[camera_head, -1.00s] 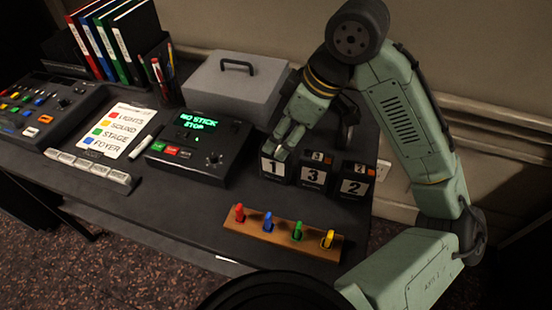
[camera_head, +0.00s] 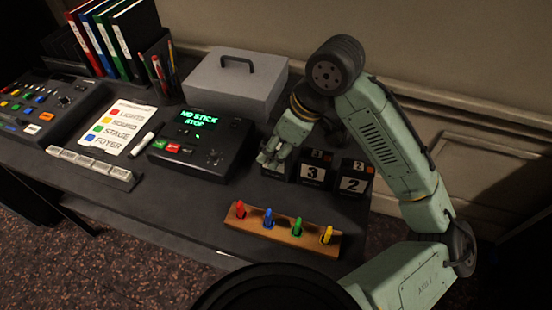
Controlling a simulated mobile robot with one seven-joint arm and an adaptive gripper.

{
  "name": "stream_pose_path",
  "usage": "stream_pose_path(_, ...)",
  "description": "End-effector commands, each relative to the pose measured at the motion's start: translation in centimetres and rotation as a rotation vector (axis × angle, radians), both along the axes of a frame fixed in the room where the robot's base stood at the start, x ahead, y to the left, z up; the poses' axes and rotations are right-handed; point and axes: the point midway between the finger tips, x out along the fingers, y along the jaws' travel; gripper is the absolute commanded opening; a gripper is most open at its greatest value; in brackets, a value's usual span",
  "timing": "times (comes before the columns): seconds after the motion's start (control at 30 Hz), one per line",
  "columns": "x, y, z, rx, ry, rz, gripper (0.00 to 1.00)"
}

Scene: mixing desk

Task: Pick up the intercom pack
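Black packs with white number labels stand in a row at the right end of the desk in the head view. They look like the intercom packs. Pack 3 (camera_head: 313,170) is in the middle and pack 2 (camera_head: 353,181) is at the right. The left pack (camera_head: 277,173), labelled 1 in the earlier view, is mostly hidden by my gripper (camera_head: 268,160). My gripper points down at the front of that pack, its fingers overlapping the label. Whether the fingers touch the pack, and how far apart they are, is not clear.
A wooden rack (camera_head: 283,232) with red, blue, green and yellow pegs lies in front of the packs. A black console (camera_head: 200,147) reading "NO STICK STOP" stands left of my gripper. A grey case (camera_head: 235,85) stands behind. The desk between rack and console is clear.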

Motion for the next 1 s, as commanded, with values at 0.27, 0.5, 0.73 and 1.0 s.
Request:
stream_pose_path(0.27,0.00,-0.01,0.02,0.000,0.000,0.000,0.19)
stream_pose_path(0.5,0.00,-0.01,0.02,0.000,0.000,0.000,0.03)
stream_pose_path(0.73,0.00,0.00,0.05,0.001,0.000,0.000,0.00)
stream_pose_path(1.0,0.02,0.00,0.25,0.000,-0.001,0.001,0.00)
